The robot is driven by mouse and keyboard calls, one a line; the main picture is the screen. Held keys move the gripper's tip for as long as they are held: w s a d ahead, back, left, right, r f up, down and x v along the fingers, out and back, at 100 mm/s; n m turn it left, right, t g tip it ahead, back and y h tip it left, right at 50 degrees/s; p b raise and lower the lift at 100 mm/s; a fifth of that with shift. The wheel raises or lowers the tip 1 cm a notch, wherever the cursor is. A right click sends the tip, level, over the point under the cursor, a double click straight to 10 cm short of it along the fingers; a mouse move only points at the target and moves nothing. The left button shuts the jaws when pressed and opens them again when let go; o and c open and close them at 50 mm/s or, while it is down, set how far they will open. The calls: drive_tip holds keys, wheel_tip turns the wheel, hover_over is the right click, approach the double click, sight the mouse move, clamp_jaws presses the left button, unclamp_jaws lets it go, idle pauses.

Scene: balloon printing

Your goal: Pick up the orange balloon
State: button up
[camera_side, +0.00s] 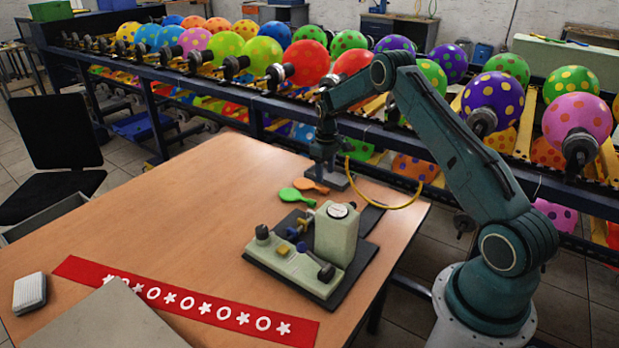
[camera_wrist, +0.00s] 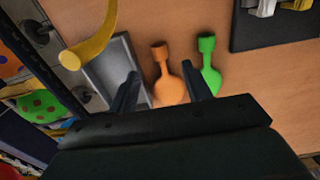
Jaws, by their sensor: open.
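The orange balloon (camera_side: 312,186) lies flat and uninflated on the wooden table. It also shows in the wrist view (camera_wrist: 169,88), with its neck pointing away from my gripper. A green balloon (camera_side: 292,196) lies beside it; in the wrist view the green balloon (camera_wrist: 209,70) is to its right. My gripper (camera_wrist: 163,82) is open, with one finger left of the orange balloon and the other right of it, overlapping the green balloon's edge in the picture. In the side view my gripper (camera_side: 322,166) is just above the balloons. I cannot tell its exact height.
A grey tray (camera_wrist: 115,68) is close to the left finger. A yellow hose (camera_side: 400,204) hangs near my arm. A printing device (camera_side: 336,236) stands on a dark mat. A red printed strip (camera_side: 190,302) lies in front. The table's left half is mostly clear.

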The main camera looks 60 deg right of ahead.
sight(325, 189)
drive_tip(key=shift+f, duration=0.75)
drive_tip(key=shift+f, duration=2.6)
drive_tip(key=c, duration=0.9)
